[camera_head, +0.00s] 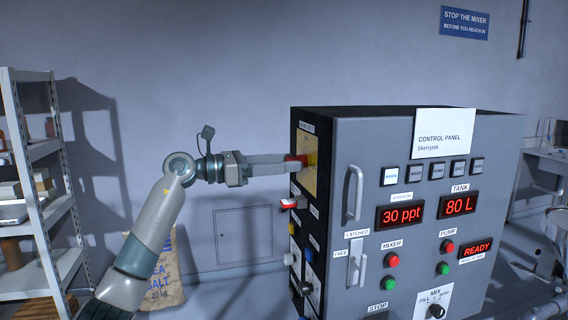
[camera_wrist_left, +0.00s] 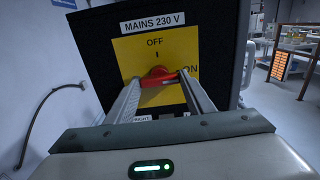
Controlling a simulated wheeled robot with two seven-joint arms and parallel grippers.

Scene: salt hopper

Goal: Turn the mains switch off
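The mains switch is a red rotary handle (camera_wrist_left: 160,74) on a yellow plate (camera_wrist_left: 136,52) marked OFF at the top and ON at the right, under a "MAINS 230 V" label. It is on the cabinet's dark left side. In the wrist view the handle lies roughly level, toward ON. My left gripper (camera_wrist_left: 161,88) is at the switch, its two fingers apart with the red handle between them. Whether they press on it I cannot tell. In the head view the left gripper (camera_head: 303,162) reaches the yellow plate from the left and partly hides the handle. My right gripper is not in view.
The grey control cabinet (camera_head: 338,140) has a vertical handle, lit displays, buttons and a mix knob in front. More switches (camera_head: 293,203) sit below the mains plate. A shelf (camera_head: 40,150) and a salt sack (camera_head: 165,275) stand at the left.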

